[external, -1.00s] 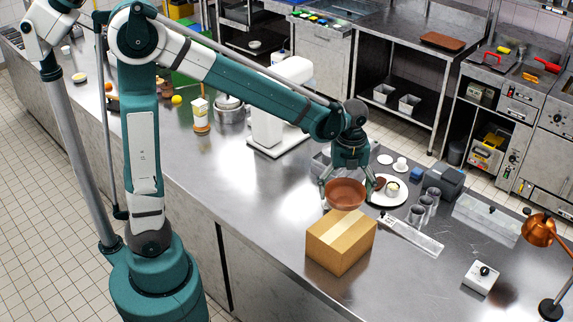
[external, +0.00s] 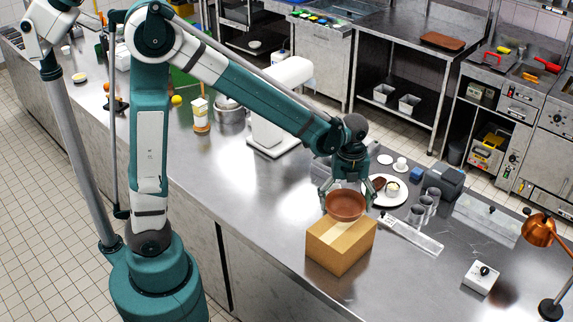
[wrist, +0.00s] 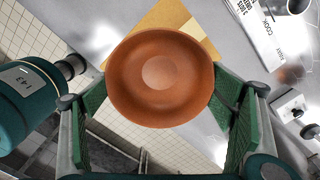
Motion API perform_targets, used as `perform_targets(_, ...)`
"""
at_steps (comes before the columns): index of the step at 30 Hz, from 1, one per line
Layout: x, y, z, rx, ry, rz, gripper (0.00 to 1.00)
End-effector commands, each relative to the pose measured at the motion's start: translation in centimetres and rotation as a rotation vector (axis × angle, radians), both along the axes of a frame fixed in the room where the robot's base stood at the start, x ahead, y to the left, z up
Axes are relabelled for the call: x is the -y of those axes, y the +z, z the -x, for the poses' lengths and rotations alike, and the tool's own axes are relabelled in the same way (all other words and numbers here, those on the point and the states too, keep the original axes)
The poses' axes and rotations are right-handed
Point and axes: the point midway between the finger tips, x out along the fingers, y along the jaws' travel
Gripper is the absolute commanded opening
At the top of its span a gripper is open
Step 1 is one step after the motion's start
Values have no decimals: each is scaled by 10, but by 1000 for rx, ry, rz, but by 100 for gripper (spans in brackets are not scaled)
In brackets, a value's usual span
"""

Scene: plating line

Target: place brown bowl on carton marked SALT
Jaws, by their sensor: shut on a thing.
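The brown bowl (external: 345,206) is upright between the fingers of my gripper (external: 345,194), which is shut on it. The bowl is over the top of a cardboard carton (external: 338,247), near its back edge; I cannot tell whether it touches the carton. In the wrist view the bowl (wrist: 160,78) fills the middle, with a finger at each side, and hides most of the carton (wrist: 166,17). No SALT marking can be read on the carton's visible faces.
A white plate (external: 388,198) with food stands behind the carton. Metal cups (external: 417,214) and a flat clear strip (external: 412,236) are to its right. A white mixer (external: 272,130) stands at the back left. The counter's front edge is close to the carton.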

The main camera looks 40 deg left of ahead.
Motion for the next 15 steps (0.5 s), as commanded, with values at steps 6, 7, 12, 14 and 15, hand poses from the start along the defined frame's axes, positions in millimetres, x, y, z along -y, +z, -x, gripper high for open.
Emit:
perform_targets(6,0,-12,0,0,0,0,66)
perform_targets(7,0,-12,0,0,0,0,66)
perform_targets(12,0,-12,0,0,0,0,66)
perform_targets(14,0,-12,0,0,0,0,66)
perform_targets(15,0,-12,0,0,0,0,66)
